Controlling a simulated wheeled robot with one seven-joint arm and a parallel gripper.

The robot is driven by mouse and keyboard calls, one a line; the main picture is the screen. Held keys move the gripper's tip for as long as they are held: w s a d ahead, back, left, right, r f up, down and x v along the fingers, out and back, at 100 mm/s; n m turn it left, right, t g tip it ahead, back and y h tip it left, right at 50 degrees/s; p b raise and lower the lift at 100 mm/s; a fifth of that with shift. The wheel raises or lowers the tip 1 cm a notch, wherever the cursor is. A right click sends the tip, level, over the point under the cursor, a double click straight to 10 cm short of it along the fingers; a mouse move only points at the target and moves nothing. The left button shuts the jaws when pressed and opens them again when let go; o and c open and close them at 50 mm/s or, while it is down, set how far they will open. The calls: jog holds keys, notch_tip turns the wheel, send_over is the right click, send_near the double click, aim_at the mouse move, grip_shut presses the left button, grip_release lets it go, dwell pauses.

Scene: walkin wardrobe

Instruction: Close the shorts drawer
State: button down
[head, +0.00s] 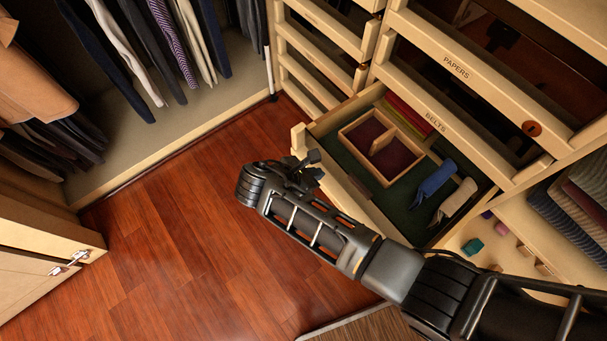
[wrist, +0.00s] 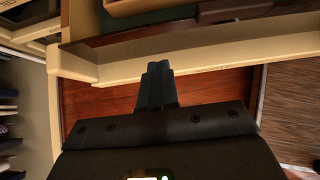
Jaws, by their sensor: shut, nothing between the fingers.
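An open drawer (head: 352,190) with a pale wooden front and dark green lining stands pulled out of the cabinet. Its own label does not show in either view, so I cannot read whether it is the shorts drawer. My gripper (head: 312,167) is shut and empty, on the room side of the drawer front near its far end. In the wrist view, the shut fingers (wrist: 157,85) point at the drawer front (wrist: 215,60), close to its outer face. I cannot tell whether they touch it.
Hanging trousers (head: 172,40) are at the back left. The red wooden floor (head: 175,215) is clear.

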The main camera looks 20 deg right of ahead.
aim_at(335, 163)
jog(key=shift+w+d, duration=0.2)
jog(key=shift+d, duration=0.45)
jog(key=shift+w+d, duration=0.25)
jog(key=shift+d, duration=0.35)
jog(key=shift+w+d, duration=0.2)
jog(key=shift+d, duration=0.45)
jog(key=shift+d+p, duration=0.15)
jog(key=shift+p, duration=0.2)
jog(key=shift+w+d, duration=0.1)
jog(key=shift+d, duration=0.1)
jog(key=w+d+p, duration=0.1)
jog(key=w+d, duration=0.3)
jog(key=d, duration=0.8)
jog(key=w+d+p, duration=0.2)
jog(key=w+d, duration=0.2)
jog(key=d, duration=0.8)
jog(key=shift+d, duration=0.25)
